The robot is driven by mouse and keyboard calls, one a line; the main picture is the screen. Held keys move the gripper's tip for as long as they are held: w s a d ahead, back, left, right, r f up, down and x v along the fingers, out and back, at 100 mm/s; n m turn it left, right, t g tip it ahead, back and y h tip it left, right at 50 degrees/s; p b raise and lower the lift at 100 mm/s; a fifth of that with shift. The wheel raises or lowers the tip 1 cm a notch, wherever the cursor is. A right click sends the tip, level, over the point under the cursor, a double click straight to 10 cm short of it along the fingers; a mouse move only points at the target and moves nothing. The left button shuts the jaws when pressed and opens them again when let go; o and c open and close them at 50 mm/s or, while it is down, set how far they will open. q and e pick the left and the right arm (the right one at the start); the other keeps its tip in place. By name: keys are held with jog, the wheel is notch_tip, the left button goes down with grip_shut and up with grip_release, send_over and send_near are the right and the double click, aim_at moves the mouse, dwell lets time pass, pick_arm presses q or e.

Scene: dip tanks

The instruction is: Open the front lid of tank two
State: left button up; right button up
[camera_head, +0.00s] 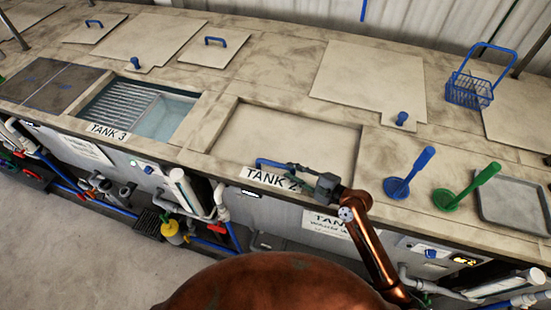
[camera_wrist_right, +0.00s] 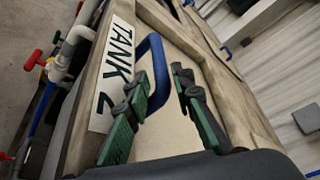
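The front lid of tank two (camera_head: 295,138) is a flat beige panel lying closed in its recess behind the TANK 2 label (camera_head: 262,178). Its blue bar handle (camera_head: 268,162) is near the front left edge of the lid. My right gripper (camera_head: 292,168) is at the handle's right end, low over the front edge. In the right wrist view the blue handle (camera_wrist_right: 158,84) runs between the two green-padded fingers, which stand apart; whether either pad touches it I cannot tell. My left gripper is not in view.
Tank three (camera_head: 150,112) stands open at left with liquid inside. A blue plunger (camera_head: 405,180), a green plunger (camera_head: 465,190) and a grey tray (camera_head: 512,205) are on the counter at right. A blue basket (camera_head: 470,92) stands behind them. Pipes and valves line the tank fronts.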

aim_at(276, 164)
jog(key=p+x, duration=0.1)
jog(key=x, duration=0.7)
jog(key=shift+s+a+r, duration=0.1)
jog(key=shift+s+a, duration=0.05)
jog(key=shift+s, duration=0.05)
jog(key=shift+c, duration=0.2)
grip_shut()
